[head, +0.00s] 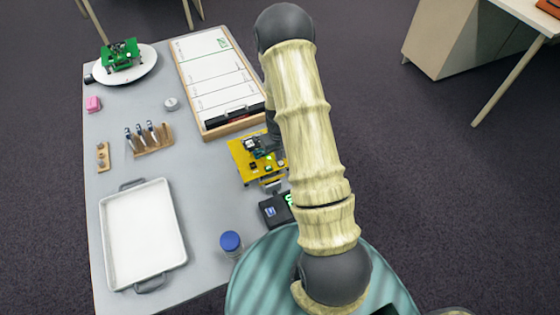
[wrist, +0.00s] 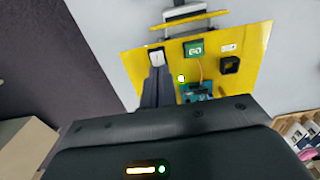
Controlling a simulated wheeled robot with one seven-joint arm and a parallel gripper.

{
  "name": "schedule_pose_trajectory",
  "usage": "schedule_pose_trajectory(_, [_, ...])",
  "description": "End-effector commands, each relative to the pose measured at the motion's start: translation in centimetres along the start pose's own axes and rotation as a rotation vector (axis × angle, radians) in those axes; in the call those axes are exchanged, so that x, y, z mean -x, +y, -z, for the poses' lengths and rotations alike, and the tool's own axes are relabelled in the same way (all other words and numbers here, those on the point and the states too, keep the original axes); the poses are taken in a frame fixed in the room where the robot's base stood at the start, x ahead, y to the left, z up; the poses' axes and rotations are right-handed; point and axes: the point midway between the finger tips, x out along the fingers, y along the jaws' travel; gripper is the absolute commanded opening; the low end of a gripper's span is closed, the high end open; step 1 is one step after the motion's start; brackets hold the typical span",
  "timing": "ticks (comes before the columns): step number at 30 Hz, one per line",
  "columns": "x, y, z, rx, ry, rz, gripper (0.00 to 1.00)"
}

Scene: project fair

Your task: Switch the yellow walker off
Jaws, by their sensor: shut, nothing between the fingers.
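The yellow walker (head: 240,160) stands on the grey table beside my arm, its right part partly hidden. In the wrist view its yellow top plate (wrist: 135,66) carries a white switch (wrist: 156,58), a small green screen (wrist: 194,49), a black square part (wrist: 230,65) and a teal circuit board (wrist: 197,90). A small yellow light (wrist: 181,78) glows on it. My gripper (wrist: 155,72) is shut and empty, its dark fingertips right at the near edge of the switch. I cannot tell whether they touch it or which way the switch is set.
A whiteboard tray (head: 178,53) lies behind the walker. A black box with a green display (head: 272,210) and a blue-lidded jar (head: 231,243) are in front. A white tray (head: 107,240), tool rack (head: 154,149) and green walker on a turntable (head: 147,70) stand left.

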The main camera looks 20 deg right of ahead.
Motion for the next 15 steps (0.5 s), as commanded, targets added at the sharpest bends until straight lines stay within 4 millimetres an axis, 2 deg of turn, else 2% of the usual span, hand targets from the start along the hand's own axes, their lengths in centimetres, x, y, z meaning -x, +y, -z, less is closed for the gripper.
schedule_pose_trajectory(15, [-0.36, -0.02, -0.05, 0.000, -0.001, 0.001, 0.00])
